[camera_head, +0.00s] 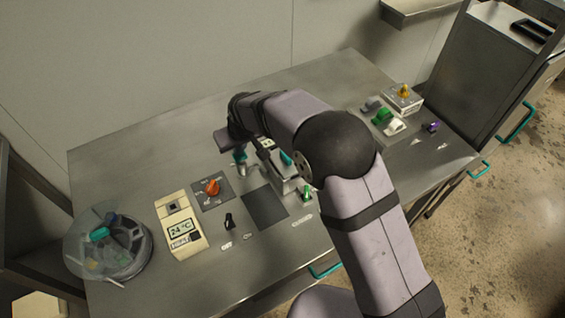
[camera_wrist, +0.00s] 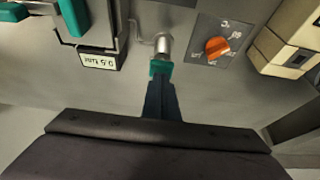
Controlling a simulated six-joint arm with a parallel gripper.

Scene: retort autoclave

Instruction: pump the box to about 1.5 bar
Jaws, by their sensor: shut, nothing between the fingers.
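My gripper (camera_head: 238,148) is shut and empty, pointing down over the left part of the bench. In the wrist view its dark fingers (camera_wrist: 160,84) end at a teal piece on top of a short silver cylinder (camera_wrist: 163,43); whether they touch it I cannot tell. The cylinder also shows in the head view (camera_head: 242,170). A thin tube runs beside the cylinder toward a metal box (camera_wrist: 112,47) with teal parts. My arm partly hides the box in the head view (camera_head: 284,186).
An orange selector knob (camera_head: 212,187) sits on a dark plate left of the box. A beige thermometer unit (camera_head: 181,225) reads 24 °C. A round clear-lidded container (camera_head: 108,262) stands at the far left. A dark square (camera_head: 265,208) lies in front. Several coloured pieces are at the right.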

